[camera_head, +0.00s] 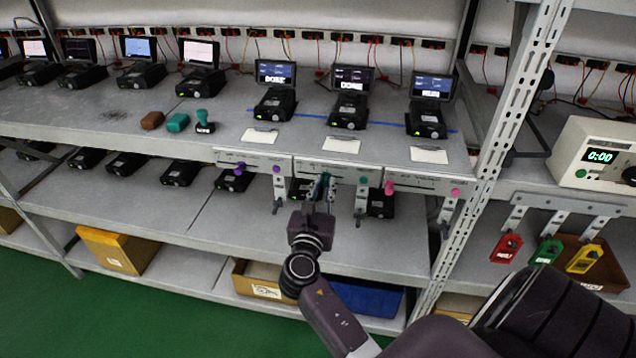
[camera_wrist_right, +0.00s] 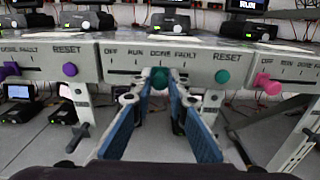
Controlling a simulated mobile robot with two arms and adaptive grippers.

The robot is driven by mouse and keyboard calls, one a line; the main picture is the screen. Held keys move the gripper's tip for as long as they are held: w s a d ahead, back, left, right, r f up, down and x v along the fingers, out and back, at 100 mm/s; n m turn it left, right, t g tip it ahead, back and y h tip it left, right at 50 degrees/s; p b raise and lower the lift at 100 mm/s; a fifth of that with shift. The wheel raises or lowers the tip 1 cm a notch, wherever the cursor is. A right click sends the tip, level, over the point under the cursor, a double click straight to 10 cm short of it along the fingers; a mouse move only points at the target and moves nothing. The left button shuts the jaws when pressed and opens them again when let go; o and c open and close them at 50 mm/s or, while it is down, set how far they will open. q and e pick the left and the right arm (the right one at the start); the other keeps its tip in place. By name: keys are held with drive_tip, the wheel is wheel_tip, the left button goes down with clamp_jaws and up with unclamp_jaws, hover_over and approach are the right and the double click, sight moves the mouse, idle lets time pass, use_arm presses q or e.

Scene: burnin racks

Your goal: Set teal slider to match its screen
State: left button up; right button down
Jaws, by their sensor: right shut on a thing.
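The teal slider (camera_head: 325,177) sits on the middle label panel (camera_head: 340,169) at the shelf's front edge. In the right wrist view the teal slider (camera_wrist_right: 160,76) stands below the DONE label, between OFF and RUN on the left and FAULT on the right. My right gripper (camera_head: 320,190) is shut on it, with its blue-padded fingers (camera_wrist_right: 160,100) at either side of the knob. The middle device's screen (camera_head: 352,79) stands above on the shelf; its text is too small to read surely. My left gripper is not in view.
A teal RESET button (camera_wrist_right: 222,76) is close right of the slider. Neighbouring panels carry a purple slider (camera_head: 239,168) and a pink slider (camera_head: 389,187). Brackets hang below the panels. A steel rack post (camera_head: 490,150) stands to the right. Stamps and cards lie on the shelf.

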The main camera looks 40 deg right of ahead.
drive_tip(key=c, duration=2.1)
unclamp_jaws()
drive_tip(key=shift+o, duration=1.1)
drive_tip(key=shift+w+d+f, duration=0.1)
drive_tip(key=shift+d, duration=0.05)
drive_tip(key=v, duration=1.2)
drive_tip(key=shift+f, duration=0.1)
